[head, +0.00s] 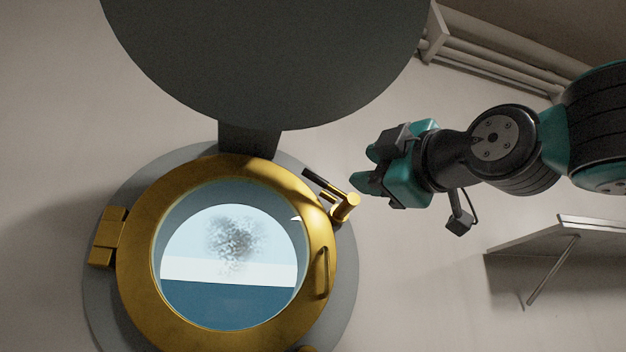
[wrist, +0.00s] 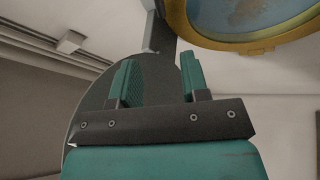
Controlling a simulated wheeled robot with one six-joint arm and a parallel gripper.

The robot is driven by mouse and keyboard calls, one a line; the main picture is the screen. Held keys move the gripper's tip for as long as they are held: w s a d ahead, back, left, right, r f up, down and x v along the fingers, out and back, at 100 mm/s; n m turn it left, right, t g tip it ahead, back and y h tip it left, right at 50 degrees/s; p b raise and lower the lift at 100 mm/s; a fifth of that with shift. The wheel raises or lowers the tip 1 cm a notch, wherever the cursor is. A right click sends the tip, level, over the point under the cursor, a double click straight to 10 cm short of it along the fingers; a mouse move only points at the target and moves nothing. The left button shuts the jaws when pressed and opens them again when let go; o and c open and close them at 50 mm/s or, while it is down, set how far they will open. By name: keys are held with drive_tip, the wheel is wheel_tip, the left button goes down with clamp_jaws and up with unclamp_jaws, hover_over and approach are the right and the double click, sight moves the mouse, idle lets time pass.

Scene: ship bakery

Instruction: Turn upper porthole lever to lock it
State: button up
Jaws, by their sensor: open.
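The brass porthole (head: 135,270) is on the wall at the lower left of the head view, its glass frame closed against the ring. The upper porthole lever (head: 343,207) is at the ring's upper right, a brass pivot with a dark handle pointing up and left. My gripper (head: 362,170) is just right of and above the lever, apart from it, and points left. In the wrist view my gripper (wrist: 158,82) has its two teal fingers spread with nothing between them. Part of the porthole rim (wrist: 215,42) shows at the upper right there; the lever is not visible.
A large dark round cover (head: 265,60) hangs above the porthole on a bracket (head: 250,138), close to my gripper. A brass handle (head: 322,272) sits on the frame's right side. A shelf (head: 560,232) is on the right wall, and pipes (head: 500,62) run at the upper right.

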sight(314, 176)
drive_tip(key=p+x, duration=0.7)
drive_tip(key=x, duration=0.9)
drive_tip(key=shift+w+a, duration=0.1)
drive_tip(key=shift+w, duration=0.1)
clamp_jaws()
